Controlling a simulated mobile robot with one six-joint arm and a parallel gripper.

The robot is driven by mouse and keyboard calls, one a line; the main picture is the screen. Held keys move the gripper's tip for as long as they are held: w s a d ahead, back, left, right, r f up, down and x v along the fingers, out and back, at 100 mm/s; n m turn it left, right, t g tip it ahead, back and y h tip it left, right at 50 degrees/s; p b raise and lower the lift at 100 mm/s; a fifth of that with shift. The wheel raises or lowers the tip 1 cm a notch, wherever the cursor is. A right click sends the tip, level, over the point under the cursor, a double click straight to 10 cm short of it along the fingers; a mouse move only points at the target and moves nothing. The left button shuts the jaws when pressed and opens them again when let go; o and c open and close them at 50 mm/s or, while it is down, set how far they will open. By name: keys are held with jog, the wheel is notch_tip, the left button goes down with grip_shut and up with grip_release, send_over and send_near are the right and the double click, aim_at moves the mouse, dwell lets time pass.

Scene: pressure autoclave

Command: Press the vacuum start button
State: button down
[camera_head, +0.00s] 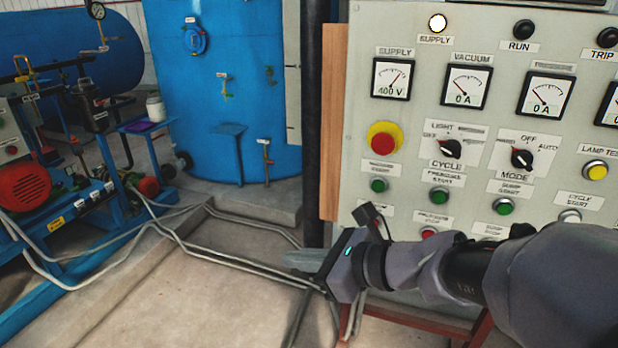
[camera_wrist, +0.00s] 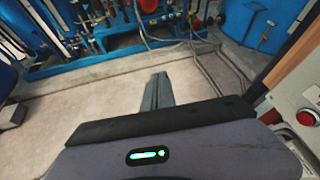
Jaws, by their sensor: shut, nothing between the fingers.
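The control panel (camera_head: 360,120) stands on the right in the head view. A green button (camera_head: 378,185), under a blurred label ending in START, sits low on its left side, below a red mushroom button (camera_head: 383,140) on yellow. I take it for the vacuum start button. My gripper (camera_head: 290,260) is shut and empty, left of and lower than this button, pointing left, apart from the panel. In the wrist view, my shut fingers (camera_wrist: 158,92) point over the floor. A red button (camera_wrist: 306,118) shows at that view's right edge; the green button does not show there.
More green buttons for pressure start (camera_head: 438,196) and pump start (camera_head: 503,206) sit to the right. A dark post (camera_head: 314,120) and wooden edge (camera_head: 334,120) border the panel's left. Pipes (camera_head: 250,262) run along the floor. A blue tank (camera_head: 215,80) stands behind.

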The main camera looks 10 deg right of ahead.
aim_at(378, 186)
jog(key=w+d+f+m+t+h, duration=0.1)
jog(key=w+d+m+t+h, duration=0.1)
jog(key=d+m, duration=0.5)
jog(key=w+d+f+m+t+h, duration=0.1)
jog(key=w+d+m+t+h, duration=0.2)
jog(key=w+d+m, duration=0.4)
jog(key=d+m+t, duration=0.1)
jog(key=d, duration=0.3)
jog(key=shift+d+h, duration=0.3)
jog(key=shift+w, duration=0.15)
jog(key=shift+w+d+p, duration=0.2)
jog(key=shift+w+d, duration=0.6)
jog(key=shift+w, duration=0.4)
jog(key=shift+w+d+p, duration=0.15)
jog(key=shift+w+d, duration=0.65)
jog(key=shift+w, duration=0.4)
jog(key=shift+w+d+p, duration=0.2)
jog(key=shift+w+d, duration=0.6)
jog(key=shift+w, duration=0.4)
jog(key=shift+w, duration=0.1)
jog(key=shift+w+d, duration=0.25)
